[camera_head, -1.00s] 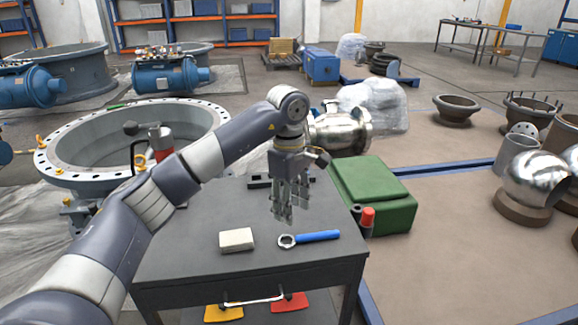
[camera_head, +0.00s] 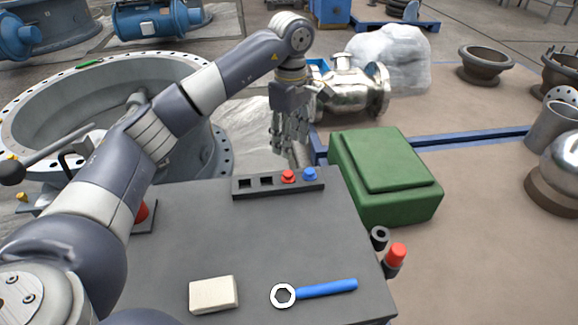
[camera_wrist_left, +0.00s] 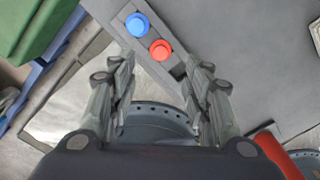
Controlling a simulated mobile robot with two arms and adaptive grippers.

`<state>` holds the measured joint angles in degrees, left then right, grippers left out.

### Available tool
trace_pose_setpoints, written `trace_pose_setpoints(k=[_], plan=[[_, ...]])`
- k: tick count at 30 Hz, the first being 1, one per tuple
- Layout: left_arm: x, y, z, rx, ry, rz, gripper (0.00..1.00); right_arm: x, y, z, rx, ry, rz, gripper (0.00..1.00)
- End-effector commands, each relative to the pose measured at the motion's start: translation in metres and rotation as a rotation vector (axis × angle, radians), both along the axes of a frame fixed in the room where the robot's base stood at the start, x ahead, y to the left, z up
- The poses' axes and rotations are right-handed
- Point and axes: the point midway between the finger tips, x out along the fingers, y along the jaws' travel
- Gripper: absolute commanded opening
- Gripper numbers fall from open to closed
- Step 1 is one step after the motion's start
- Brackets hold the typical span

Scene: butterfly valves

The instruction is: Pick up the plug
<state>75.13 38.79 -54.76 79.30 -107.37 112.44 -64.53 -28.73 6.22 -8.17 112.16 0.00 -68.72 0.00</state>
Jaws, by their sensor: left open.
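A red plug (camera_head: 288,176) and a blue plug (camera_head: 310,174) sit side by side in the right half of a dark holder (camera_head: 248,194) at the table's far edge. Two square slots to their left are empty. My left gripper (camera_head: 292,150) is open and empty, pointing down, just beyond the holder in the head view. In the left wrist view the red plug (camera_wrist_left: 160,50) shows between and ahead of the fingertips (camera_wrist_left: 166,65). The blue plug (camera_wrist_left: 137,25) lies farther up and left. Neither plug is touched. My right gripper is not in view.
The dark table (camera_head: 240,245) also carries a cream block (camera_head: 214,294) and a blue-handled ring wrench (camera_head: 325,289) near its front. A green case (camera_head: 385,175) stands to the right. A large flanged valve ring (camera_head: 150,62) is behind the left arm. The table middle is clear.

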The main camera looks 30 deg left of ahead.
Motion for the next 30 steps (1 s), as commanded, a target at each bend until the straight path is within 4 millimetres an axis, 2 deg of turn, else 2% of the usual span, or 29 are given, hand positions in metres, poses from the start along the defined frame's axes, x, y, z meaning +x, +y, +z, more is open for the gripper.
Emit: trace_pose_setpoints(k=[1,6,14,21,25,30], plan=[[-0.001,0.0,-0.011,0.001,0.004,0.0,0.45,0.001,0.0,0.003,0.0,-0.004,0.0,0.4],[-0.001,0.001,-0.037,-0.001,0.003,0.0,0.45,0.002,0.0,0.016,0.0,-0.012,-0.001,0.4],[0.0,0.002,-0.059,-0.001,0.003,0.001,0.45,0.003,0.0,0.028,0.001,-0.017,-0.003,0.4],[0.001,0.007,-0.094,-0.001,0.001,0.0,0.45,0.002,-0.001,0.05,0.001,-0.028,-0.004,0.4],[0.001,0.007,-0.101,-0.001,0.001,0.0,0.45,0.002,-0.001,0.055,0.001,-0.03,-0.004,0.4],[0.002,0.007,-0.101,0.0,0.0,0.0,0.45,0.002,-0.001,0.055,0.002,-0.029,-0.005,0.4]])
